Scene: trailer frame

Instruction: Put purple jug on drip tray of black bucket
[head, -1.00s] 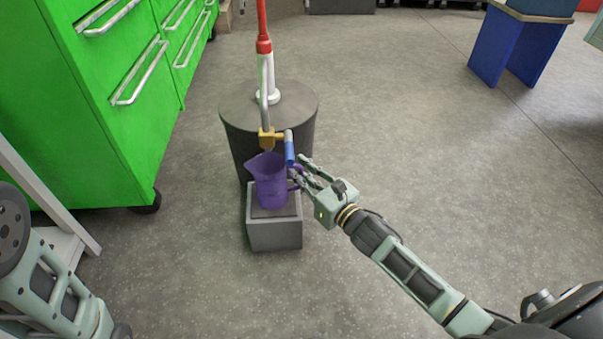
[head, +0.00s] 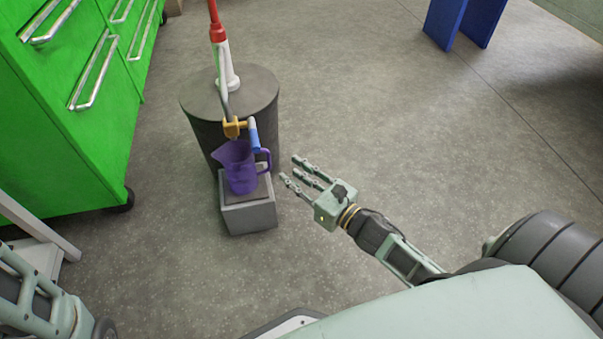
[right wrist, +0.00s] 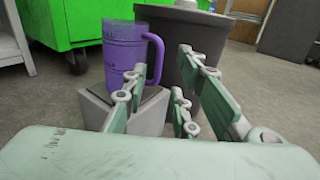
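The purple jug (head: 240,167) stands upright on the grey block-shaped drip tray (head: 249,215) in front of the black bucket (head: 232,105), under the brass and blue tap (head: 238,127). My right gripper (head: 298,172) is open and empty, to the right of the jug and apart from it. The right wrist view shows the jug (right wrist: 124,55) with its handle on the right, beyond the spread fingers (right wrist: 165,95). My left arm shows at the lower left of the head view; its gripper is out of view.
A green drawer cabinet (head: 70,110) on casters stands at the left, with a pale metal frame (head: 35,230) below it. A blue stand (head: 463,20) is at the far right. The grey floor right of the bucket is clear.

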